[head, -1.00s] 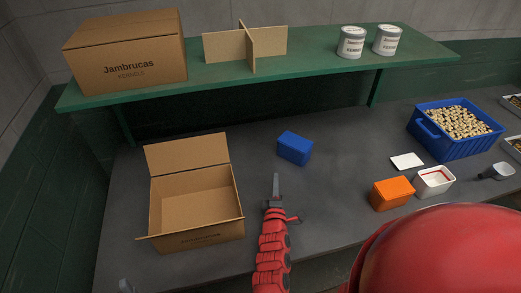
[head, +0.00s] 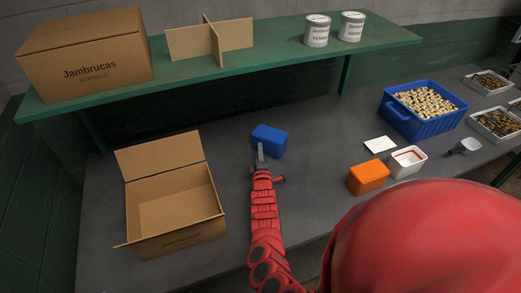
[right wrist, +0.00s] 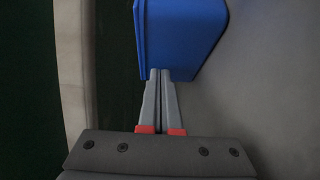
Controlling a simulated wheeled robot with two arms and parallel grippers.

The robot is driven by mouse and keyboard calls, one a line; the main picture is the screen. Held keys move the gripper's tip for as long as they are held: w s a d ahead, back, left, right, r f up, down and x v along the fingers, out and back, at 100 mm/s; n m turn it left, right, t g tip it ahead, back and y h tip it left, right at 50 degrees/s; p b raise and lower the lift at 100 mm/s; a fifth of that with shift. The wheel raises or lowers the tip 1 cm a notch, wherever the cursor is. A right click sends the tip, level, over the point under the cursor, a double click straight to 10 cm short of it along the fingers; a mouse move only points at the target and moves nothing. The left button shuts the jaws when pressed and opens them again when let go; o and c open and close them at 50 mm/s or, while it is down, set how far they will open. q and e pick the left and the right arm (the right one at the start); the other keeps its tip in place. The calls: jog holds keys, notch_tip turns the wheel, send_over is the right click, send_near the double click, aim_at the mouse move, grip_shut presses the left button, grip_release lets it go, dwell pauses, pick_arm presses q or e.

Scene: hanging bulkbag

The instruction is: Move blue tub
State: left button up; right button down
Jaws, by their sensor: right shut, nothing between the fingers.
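The blue tub (head: 268,140) is a small closed block-like container on the grey table, right of the open cardboard box and in front of the green shelf. My right gripper (head: 260,155) is at its near side, shut with nothing between the fingers. In the right wrist view the tub (right wrist: 180,35) fills the top middle. The shut fingertips (right wrist: 160,75) are at its lower edge; I cannot tell whether they touch it. My left gripper is not in view.
An open cardboard box (head: 130,222) stands at the left. The green shelf (head: 270,62) runs behind, holding a closed carton, a cardboard divider and two cans. An orange tub (head: 367,178), a white tub (head: 407,163) and a blue crate (head: 420,127) of pale pieces stand right.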

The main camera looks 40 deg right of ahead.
aim_at(270, 146)
dwell(0.3)
jog(key=d+b, duration=0.1)
jog(key=d, duration=0.1)
jog(key=w+d+b, duration=0.1)
jog(key=d, duration=0.1)
jog(key=shift+w+d+f, duration=0.1)
jog(key=shift+d, duration=0.2)
jog(key=shift+w+d, duration=0.1)
jog(key=shift+d, duration=0.25)
jog(key=shift+a, duration=0.1)
